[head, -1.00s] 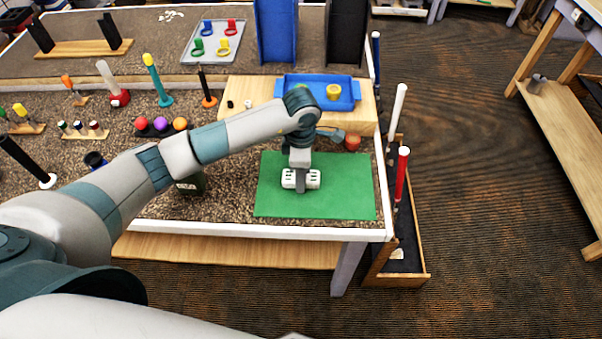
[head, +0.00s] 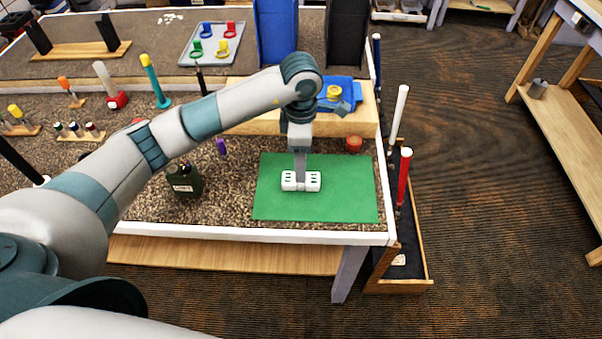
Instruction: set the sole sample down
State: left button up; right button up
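The sole sample, a white block with dark slots (head: 313,181), lies on the green mat (head: 350,200), near its middle. My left gripper (head: 300,178) comes down from above, with its grey finger in front of the block's middle. The fingers line up one behind the other, so the gap between them is hidden. The block has kept its place while the hand has risen, so the gripper appears open around it. My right gripper is not in view.
A wooden riser with a blue tray (head: 350,95) stands behind the mat. A red-brown round item (head: 353,144) sits at the mat's back edge. A dark green box (head: 184,180) stands to the left. Upright clubs with white (head: 399,110) and red (head: 404,175) grips line the table's right side.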

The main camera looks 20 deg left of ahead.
pick_arm(q)
jog(key=shift+r+b, duration=0.7)
jog(key=shift+r, duration=1.8)
